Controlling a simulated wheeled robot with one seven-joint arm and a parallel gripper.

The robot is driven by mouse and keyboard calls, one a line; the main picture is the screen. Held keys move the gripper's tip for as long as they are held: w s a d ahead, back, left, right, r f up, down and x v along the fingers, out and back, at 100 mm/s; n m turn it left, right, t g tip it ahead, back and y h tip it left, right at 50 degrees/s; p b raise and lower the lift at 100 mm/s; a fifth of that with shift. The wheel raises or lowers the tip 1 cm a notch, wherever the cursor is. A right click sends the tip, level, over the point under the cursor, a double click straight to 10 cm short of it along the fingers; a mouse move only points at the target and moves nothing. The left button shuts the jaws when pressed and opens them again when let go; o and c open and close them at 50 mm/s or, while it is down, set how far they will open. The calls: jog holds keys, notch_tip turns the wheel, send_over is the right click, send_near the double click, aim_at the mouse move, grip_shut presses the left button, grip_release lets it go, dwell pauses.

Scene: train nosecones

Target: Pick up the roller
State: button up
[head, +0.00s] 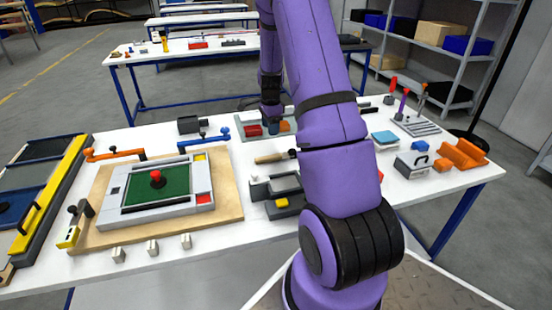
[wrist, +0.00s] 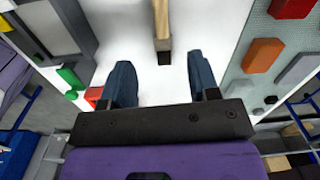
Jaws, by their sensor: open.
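A wooden-handled tool (head: 272,158), which may be the roller, lies on the white table just left of my arm. In the wrist view its wooden bar with a dark end (wrist: 163,25) enters from the top, and its far part is cut off. My gripper (wrist: 161,75) is open and empty, with its two blue fingers apart. The dark end lies just ahead of the gap between the fingertips, and I see no contact. In the head view my gripper (head: 272,122) is small and partly hidden behind my arm.
A board with a green-centred frame (head: 118,197) fills the table's left. A grey box with compartments (head: 258,190) stands in front of the tool. A tray with red and orange blocks (head: 240,132) lies behind it. Orange holders (head: 462,155) stand at the right.

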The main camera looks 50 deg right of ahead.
aim_at(276, 155)
jog(key=shift+m, duration=0.6)
jog(key=f, duration=0.4)
jog(key=d+f, duration=0.1)
jog(key=f, duration=0.4)
jog(key=d+f, duration=0.1)
jog(key=f, duration=0.3)
jog(key=shift+s+f, duration=0.35)
jog(key=shift+s, duration=0.05)
grip_shut()
notch_tip(276, 155, up, 10)
jog(key=shift+r, duration=0.1)
jog(key=c, duration=0.7)
grip_release()
jog(key=shift+c, duration=0.2)
grip_shut()
